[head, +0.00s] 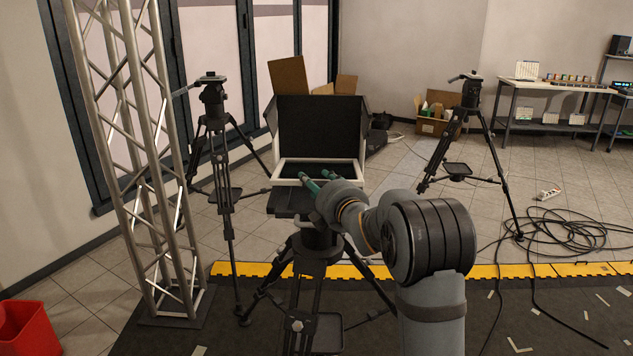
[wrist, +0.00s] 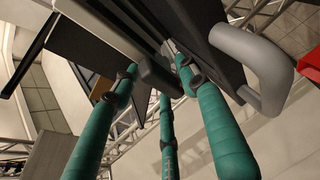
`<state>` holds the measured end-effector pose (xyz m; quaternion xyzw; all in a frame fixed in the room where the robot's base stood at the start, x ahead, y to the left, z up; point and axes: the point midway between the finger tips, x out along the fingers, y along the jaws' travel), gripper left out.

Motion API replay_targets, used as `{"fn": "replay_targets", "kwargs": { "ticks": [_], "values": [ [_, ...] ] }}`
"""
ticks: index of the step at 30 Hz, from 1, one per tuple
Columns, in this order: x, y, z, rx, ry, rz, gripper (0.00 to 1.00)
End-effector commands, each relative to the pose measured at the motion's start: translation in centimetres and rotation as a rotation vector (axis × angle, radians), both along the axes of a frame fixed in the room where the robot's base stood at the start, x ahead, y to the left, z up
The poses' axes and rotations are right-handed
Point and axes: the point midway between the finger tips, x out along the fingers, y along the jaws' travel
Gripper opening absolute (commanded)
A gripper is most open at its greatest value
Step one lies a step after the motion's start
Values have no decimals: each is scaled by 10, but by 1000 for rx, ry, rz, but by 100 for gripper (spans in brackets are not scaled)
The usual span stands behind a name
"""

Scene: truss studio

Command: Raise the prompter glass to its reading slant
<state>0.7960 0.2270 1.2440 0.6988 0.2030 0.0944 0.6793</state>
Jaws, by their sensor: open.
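The prompter stands on a black tripod in the middle of the head view, with a dark upright hood (head: 320,125) and side flaps. A pale frame (head: 288,171) with a dark inside lies low in front of the hood. I cannot make out the glass itself clearly. My gripper (head: 317,180) is at the frame's front edge, its teal fingers open. In the wrist view, the fingers of my gripper (wrist: 158,80) spread around a small dark block (wrist: 157,72) below a pale bar. Whether they touch it I cannot tell.
A grey curved handle (wrist: 268,62) is close on the right in the wrist view. A truss column (head: 150,170) and a tripod (head: 215,150) stand left of the prompter. Another tripod (head: 470,135) and coiled cables (head: 575,235) are to the right. A red bin (head: 25,325) is at lower left.

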Motion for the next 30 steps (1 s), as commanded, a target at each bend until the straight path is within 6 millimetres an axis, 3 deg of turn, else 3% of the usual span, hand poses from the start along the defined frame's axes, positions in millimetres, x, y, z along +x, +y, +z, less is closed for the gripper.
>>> {"fn": "replay_targets", "kwargs": {
  "ticks": [5,27,30],
  "values": [
    [0,0,0,0,0,0,44],
    [0,0,0,0,1,0,0],
    [0,0,0,0,1,0,0]
  ]
}}
